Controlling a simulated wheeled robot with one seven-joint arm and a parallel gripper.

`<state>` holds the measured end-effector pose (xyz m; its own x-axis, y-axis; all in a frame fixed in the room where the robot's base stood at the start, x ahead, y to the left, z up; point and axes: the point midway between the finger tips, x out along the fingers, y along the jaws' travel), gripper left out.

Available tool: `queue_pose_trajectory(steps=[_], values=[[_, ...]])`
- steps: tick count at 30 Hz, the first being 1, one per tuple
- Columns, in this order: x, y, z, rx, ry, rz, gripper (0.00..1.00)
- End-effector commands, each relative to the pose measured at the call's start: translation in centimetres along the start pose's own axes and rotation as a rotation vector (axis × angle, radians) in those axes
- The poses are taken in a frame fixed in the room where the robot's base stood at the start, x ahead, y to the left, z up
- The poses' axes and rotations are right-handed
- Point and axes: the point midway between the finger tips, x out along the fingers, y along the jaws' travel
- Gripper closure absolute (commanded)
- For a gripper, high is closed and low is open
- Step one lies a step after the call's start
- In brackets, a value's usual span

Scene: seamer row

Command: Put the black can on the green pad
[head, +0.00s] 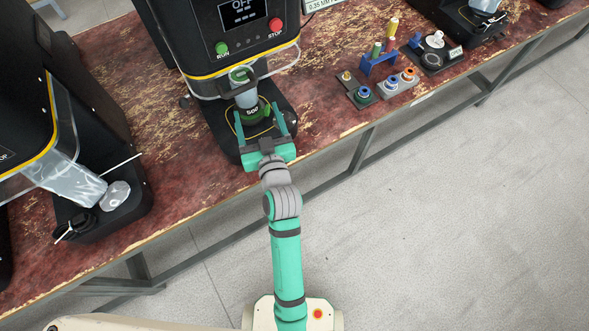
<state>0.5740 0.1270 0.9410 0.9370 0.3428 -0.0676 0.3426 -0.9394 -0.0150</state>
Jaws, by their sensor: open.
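My gripper (259,112) is open, its two teal fingers spread in front of the middle black machine. Between and just beyond the fingers is a small dark and green object with a light label (252,110), on the machine's black base. A grey cylinder (245,97) with a dark band stands just behind it, under the machine's head. I cannot tell which of these is the black can, or whether the green is a pad under it. The gripper palm hides part of the base.
The middle machine (205,30) reads OFF and has green RUN and red STOP buttons. Another machine (30,120) stands left. To the right are a blue rack (378,64), small blocks with coloured rings (389,88) and a round black piece (434,60). The table (185,185) is clear between machines.

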Motion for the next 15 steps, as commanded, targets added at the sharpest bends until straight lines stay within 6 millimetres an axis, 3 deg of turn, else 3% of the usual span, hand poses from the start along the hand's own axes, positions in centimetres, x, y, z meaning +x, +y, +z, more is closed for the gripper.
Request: queue_pose_trajectory(steps=[1,6,15], values=[[-1.6,0.4,1.6,0.01,-0.017,0.023,0.28],[-7.1,1.8,5.6,0.033,-0.049,0.108,0.28],[-17.5,2.8,10.1,0.05,-0.095,0.232,0.28]])
